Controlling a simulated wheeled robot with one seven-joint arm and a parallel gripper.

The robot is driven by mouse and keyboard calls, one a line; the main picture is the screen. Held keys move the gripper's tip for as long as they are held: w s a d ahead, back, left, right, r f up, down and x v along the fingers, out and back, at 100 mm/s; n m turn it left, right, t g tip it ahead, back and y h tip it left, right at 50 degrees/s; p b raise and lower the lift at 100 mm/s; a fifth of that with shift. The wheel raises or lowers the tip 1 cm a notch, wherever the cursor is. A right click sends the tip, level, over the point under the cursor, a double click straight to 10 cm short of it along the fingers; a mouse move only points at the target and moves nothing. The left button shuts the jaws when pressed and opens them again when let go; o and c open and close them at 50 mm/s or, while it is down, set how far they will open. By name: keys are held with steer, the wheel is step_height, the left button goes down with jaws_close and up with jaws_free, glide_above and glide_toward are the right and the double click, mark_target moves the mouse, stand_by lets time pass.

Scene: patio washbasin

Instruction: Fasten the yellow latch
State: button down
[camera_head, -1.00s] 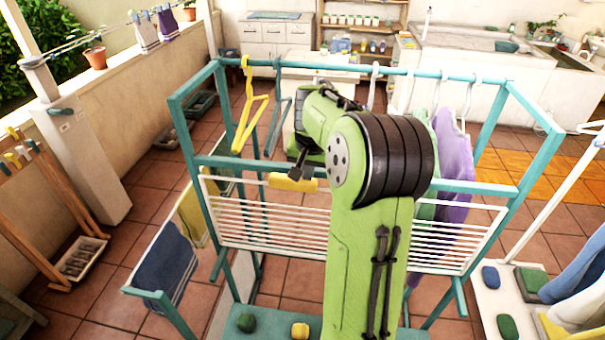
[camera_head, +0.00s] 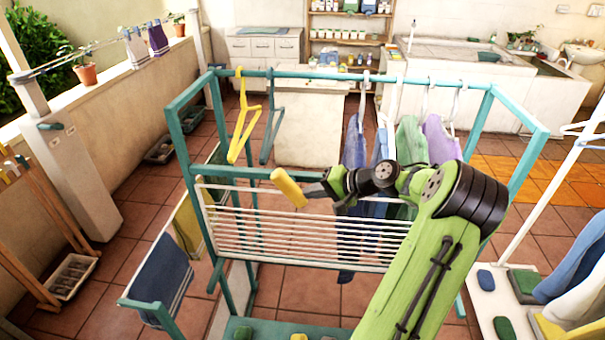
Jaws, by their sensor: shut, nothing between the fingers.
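The yellow latch (camera_head: 289,188) is a short thick bar at the teal frame's middle rail, above the white wire rack. It is tilted, its upper end to the left and its lower end to the right. My gripper (camera_head: 311,190) is shut and empty, just right of the latch. Its fingertips point left at the latch's lower half; I cannot tell whether they touch it. The white wire rack (camera_head: 250,232) hangs on the near side of the teal frame (camera_head: 196,150).
A yellow hanger (camera_head: 243,125) and a teal hanger (camera_head: 272,125) hang from the top rail, left of my arm. Several garments hang at the right, behind my arm, including a purple one (camera_head: 440,138). Towels (camera_head: 162,280) hang at the lower left. The space above the latch looks open.

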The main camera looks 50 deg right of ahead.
mark_target(308, 202)
steer(key=shift+w+a+f+m+t+y+b, duration=0.15)
steer(key=shift+f+t+y, duration=0.2)
steer(key=shift+f+t, duration=0.25)
steer(key=shift+w+a+f+m+t+y+b, duration=0.1)
steer(key=shift+f+m+t+y+b, duration=0.15)
steer(key=shift+f+t, duration=0.3)
steer(key=shift+w+a+f+m+t+y+b, duration=0.15)
steer(key=shift+f+t+y, duration=0.25)
steer(key=shift+f+t, duration=0.2)
steer(key=shift+f, duration=0.1)
